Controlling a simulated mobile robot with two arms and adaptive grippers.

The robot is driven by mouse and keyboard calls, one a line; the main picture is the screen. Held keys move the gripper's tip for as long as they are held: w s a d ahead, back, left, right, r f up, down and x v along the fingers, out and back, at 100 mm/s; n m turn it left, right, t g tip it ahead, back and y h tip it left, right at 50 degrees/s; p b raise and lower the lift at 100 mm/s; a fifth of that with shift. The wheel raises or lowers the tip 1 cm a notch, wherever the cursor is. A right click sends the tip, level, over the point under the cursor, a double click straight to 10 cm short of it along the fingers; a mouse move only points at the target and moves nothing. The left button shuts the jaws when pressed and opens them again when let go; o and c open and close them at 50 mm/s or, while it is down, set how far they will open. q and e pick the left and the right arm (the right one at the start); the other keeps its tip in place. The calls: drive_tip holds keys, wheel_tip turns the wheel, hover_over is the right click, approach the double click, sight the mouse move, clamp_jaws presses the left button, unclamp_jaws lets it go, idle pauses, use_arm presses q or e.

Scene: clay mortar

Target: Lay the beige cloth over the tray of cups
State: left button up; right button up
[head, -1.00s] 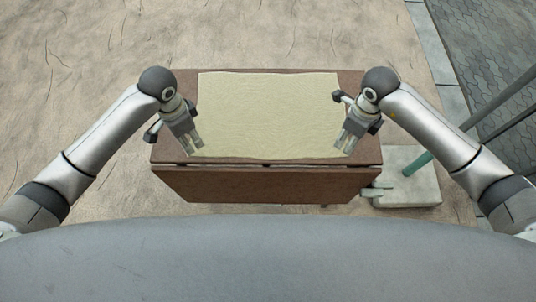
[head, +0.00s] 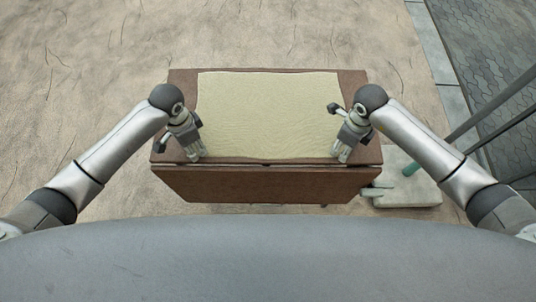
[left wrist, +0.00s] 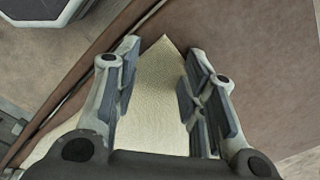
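The beige cloth (head: 265,115) lies spread flat, with slightly wavy edges, on a brown table top (head: 350,80). My left gripper (head: 199,156) is at the cloth's near left corner. In the left wrist view the cloth's corner (left wrist: 160,85) shows between the two parted fingers (left wrist: 163,48), which are not closed on it. My right gripper (head: 341,157) points down at the near right corner of the cloth and partly hides it. Its finger gap is too small to judge. No tray or cups can be seen.
The table's brown front panel (head: 265,185) faces me. A pale block (head: 410,197) with a green post stands on the ground at the right. Dark bars and grey paving are at the far right. Bare sandy ground lies behind and left of the table.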

use_arm(q)
drive_tip(key=shift+f, duration=0.15)
clamp_jaws()
use_arm(e)
drive_tip(key=shift+f, duration=0.15)
clamp_jaws()
drive_tip(key=shift+s, duration=0.1)
idle(1.0)
